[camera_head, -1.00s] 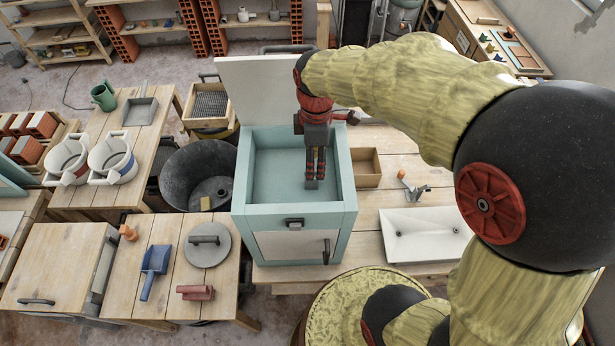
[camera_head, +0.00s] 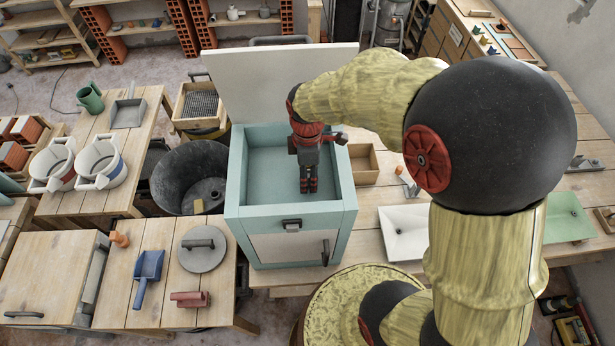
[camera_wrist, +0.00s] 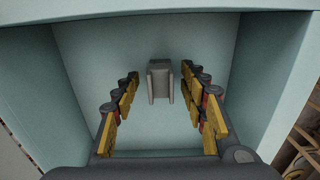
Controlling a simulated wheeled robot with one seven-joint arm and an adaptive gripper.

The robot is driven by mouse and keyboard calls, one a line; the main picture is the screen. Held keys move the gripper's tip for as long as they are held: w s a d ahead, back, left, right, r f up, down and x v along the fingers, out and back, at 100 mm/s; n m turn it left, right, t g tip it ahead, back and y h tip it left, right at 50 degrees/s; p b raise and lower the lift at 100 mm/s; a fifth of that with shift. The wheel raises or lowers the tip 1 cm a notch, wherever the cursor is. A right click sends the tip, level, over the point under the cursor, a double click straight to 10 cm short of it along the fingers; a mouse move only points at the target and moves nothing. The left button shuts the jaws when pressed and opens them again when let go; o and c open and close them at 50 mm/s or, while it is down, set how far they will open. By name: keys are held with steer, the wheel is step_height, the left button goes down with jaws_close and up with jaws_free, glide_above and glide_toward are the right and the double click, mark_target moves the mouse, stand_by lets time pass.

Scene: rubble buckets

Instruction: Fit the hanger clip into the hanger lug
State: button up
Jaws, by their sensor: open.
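A teal open-topped box (camera_head: 289,211) stands on the wooden table, its white lid (camera_head: 277,82) raised behind it. My gripper (camera_head: 309,188) points down inside the box. In the wrist view my gripper (camera_wrist: 160,84) is open, with its yellow-padded fingers apart on both sides. A small grey two-pronged piece (camera_wrist: 160,82) shows between and beyond the fingers, against the pale teal inside of the box. I cannot tell whether it is the hanger clip or the hanger lug, or whether the fingers touch it. No second such part can be made out.
The box walls surround my gripper closely. A small wooden tray (camera_head: 363,163) and a white tray (camera_head: 404,232) lie to the right. A black bucket (camera_head: 187,172) stands left of the box. A grey lid (camera_head: 203,248) and a blue scoop (camera_head: 148,273) lie on the nearer left table.

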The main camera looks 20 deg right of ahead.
steer(key=shift+f, duration=0.55)
steer(key=shift+c, duration=0.4)
steer(key=c, duration=1)
